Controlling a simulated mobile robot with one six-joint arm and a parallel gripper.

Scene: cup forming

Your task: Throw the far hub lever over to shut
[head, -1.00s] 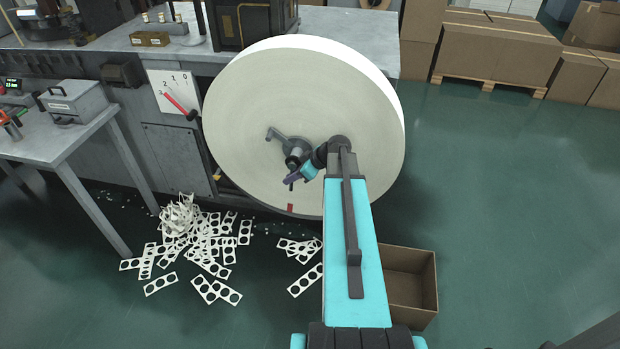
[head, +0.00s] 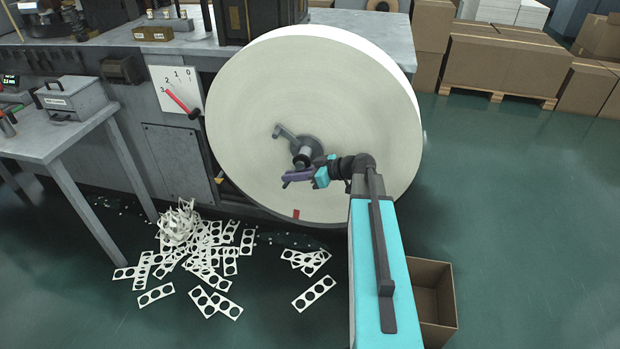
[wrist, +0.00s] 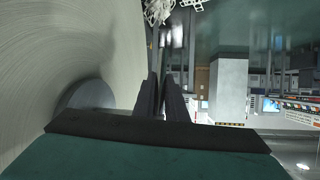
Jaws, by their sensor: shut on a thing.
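The big pale reel (head: 250,90) stands upright with a dark hub (head: 301,156) at its middle. A grey crank-like arm (head: 284,131) reaches up and left from the hub. My gripper (head: 287,177) lies across the front of the hub, its purple fingers pointing left. A small dark end shows just below the fingertips; it seems to be part of the hub lever, mostly hidden by the fingers. In the wrist view the fingers (wrist: 160,84) are close together beside the reel face (wrist: 45,60). What lies between them is too dark to make out.
A bench (head: 358,34) stands behind the reel, with a dial plate (head: 178,76) and red pointer at left. Punched strips (head: 205,262) lie on the floor. An open carton (head: 440,290) is beside my arm. Stacked boxes (head: 507,65) stand at back right; the floor at right is clear.

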